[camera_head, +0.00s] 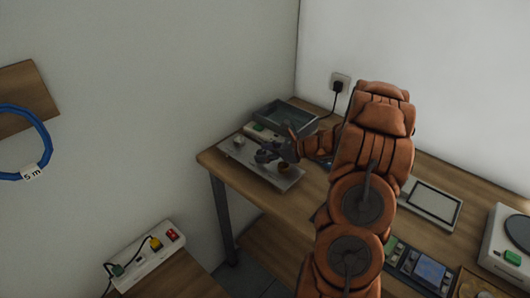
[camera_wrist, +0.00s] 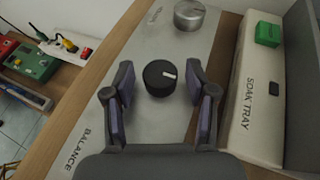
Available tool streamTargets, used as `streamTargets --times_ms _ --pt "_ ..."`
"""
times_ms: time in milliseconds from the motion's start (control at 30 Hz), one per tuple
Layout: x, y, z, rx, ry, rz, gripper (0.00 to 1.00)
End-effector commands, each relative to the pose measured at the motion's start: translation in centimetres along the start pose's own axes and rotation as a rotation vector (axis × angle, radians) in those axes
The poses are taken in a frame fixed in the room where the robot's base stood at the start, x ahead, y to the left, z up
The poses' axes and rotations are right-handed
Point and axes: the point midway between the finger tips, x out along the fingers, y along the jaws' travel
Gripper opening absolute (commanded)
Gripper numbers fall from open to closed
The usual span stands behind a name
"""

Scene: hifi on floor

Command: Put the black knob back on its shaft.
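The black knob (camera_wrist: 160,80), round with a white pointer mark, is on the grey metal panel (camera_wrist: 105,105), near the word BALANCE. It lies between the two fingers of my gripper (camera_wrist: 160,74). The fingers are apart, with a gap showing on each side of the knob. No shaft shows; whether one is under the knob I cannot tell. A silver knob (camera_wrist: 189,15) sits farther along the panel.
A soak tray (camera_wrist: 252,95) with a green block (camera_wrist: 268,34) stands close on the right of the panel. A power strip (camera_wrist: 60,42) is at left. In the head view a flat tablet-like device (camera_head: 430,203) and a white device (camera_head: 503,240) stand right of my arm.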

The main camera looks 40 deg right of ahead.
Motion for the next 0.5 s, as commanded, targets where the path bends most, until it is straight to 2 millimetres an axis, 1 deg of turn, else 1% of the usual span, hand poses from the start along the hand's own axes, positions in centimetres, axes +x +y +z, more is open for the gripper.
streamTargets --times_ms 333,500 --pt "-0.03 0.0 0.06 0.0 0.0 0.0 0.62" --pt "-0.31 -0.01 0.65 0.0 0.001 0.0 0.62"
